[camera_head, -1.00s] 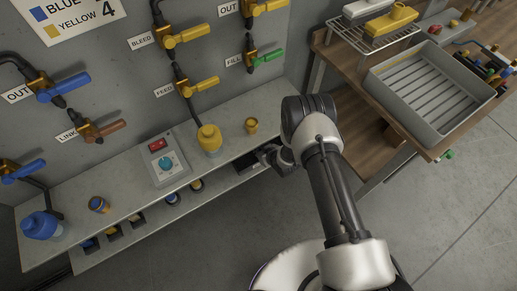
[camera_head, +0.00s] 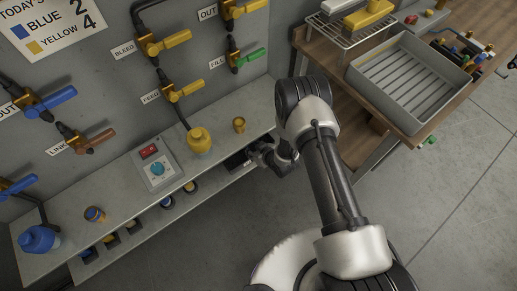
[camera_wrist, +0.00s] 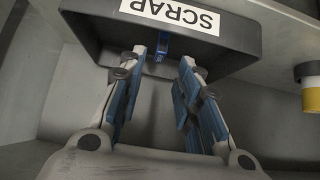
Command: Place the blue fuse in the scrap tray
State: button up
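The dark scrap tray (camera_wrist: 235,42) crosses the top of the wrist view, its SCRAP label upside down. In the head view the tray (camera_head: 236,163) is a dark box at the bench's lower level, partly hidden by my arm. A small blue piece (camera_wrist: 161,45), possibly the blue fuse, shows against the tray just beyond my fingertips; whether it lies inside the tray I cannot tell. My gripper (camera_wrist: 158,62) is open, its two blue-padded fingers apart with nothing seen between the pads. In the head view my gripper (camera_head: 262,155) is beside the tray, small and dark.
A grey ribbed tray (camera_head: 455,94) sits on the wooden table at right.

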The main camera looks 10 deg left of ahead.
jog(key=p+v, duration=0.1)
jog(key=v, duration=0.5)
jog(key=shift+p, duration=0.35)
jog(key=shift+s+d, duration=0.15)
jog(key=shift+s, duration=0.05)
